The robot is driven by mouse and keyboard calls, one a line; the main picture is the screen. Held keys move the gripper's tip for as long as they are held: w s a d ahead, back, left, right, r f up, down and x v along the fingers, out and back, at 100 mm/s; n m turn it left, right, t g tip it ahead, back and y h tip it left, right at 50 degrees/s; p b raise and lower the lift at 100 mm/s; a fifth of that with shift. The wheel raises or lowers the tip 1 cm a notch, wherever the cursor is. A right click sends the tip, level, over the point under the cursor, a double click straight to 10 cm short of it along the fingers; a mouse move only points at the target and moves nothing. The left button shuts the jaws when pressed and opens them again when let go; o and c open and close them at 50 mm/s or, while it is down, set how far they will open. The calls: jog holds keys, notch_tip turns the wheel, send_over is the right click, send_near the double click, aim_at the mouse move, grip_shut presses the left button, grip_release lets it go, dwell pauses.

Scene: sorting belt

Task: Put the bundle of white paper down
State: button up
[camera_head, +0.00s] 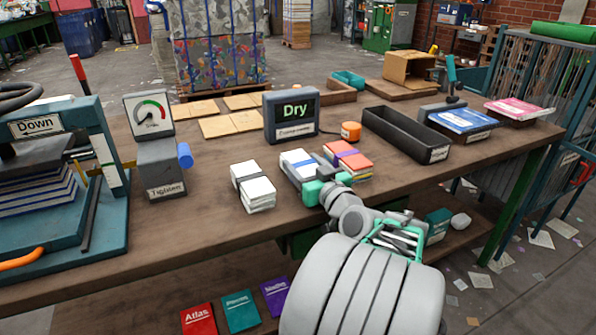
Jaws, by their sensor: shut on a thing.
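A bundle of white paper (296,157) with a grey band is at the end of my arm, over the middle of the table. My gripper (305,178), with grey and green parts, is shut on it at its near side. I cannot tell whether the bundle touches the tabletop, as the gripper hides its lower edge. A second white paper bundle (258,190), also with a grey band, lies on the table just to the left. A red-orange bundle (351,157) with a purple band lies close to the right of my gripper.
The wooden table (215,215) is bare left of the white bundles. A long black tray (405,132) is at right. A gauge box (160,165) and a blue press (60,210) stand at left.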

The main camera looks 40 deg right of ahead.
jog(key=shift+w+r, duration=0.1)
jog(key=shift+r, duration=0.1)
jog(key=shift+f, duration=0.25)
jog(key=o, duration=1.7)
jog(key=shift+r, duration=0.1)
